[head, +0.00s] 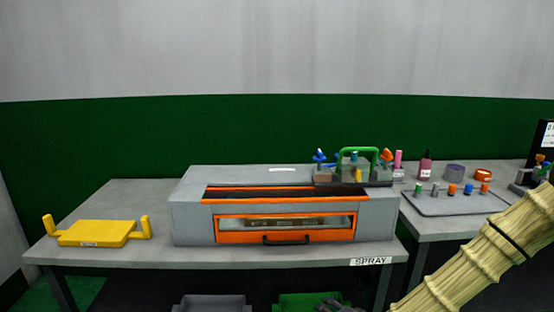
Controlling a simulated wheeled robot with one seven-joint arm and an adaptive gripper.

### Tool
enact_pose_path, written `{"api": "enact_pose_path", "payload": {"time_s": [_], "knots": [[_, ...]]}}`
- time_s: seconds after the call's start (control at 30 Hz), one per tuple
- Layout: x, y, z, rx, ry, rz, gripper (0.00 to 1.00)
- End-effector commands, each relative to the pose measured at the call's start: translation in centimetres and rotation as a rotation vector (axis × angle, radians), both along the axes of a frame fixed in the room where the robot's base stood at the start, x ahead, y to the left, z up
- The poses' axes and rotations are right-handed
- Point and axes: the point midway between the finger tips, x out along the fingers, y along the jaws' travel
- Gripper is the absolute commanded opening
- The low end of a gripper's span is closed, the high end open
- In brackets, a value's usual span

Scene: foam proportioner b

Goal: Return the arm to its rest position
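My arm, in a beige ribbed cover (490,252), rises from the bottom edge towards the right edge of the head view. It passes in front of the right-hand table. Its end runs out of the picture on the right, so my gripper is not in view. I cannot tell from this view whether it is open, shut or holding anything.
A grey machine with an orange-framed front (190,225) stands on the table marked SPRAY (140,256). A yellow tray (98,233) is at left. The right table bears a grey tray (425,208) with several small coloured-top parts and a dark pink bottle (425,168).

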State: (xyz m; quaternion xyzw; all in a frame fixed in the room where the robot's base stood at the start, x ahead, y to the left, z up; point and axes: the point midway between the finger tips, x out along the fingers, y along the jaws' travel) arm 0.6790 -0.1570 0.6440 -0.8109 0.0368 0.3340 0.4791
Motion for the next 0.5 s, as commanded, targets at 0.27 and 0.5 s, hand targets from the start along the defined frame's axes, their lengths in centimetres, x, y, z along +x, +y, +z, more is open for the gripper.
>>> {"api": "enact_pose_path", "payload": {"time_s": [0.27,0.5], "knots": [[-11.6,0.8,-11.2,-0.223,0.245,0.226,0.57],[-22.1,-1.0,-17.6,-0.397,0.442,0.425,0.57]]}}
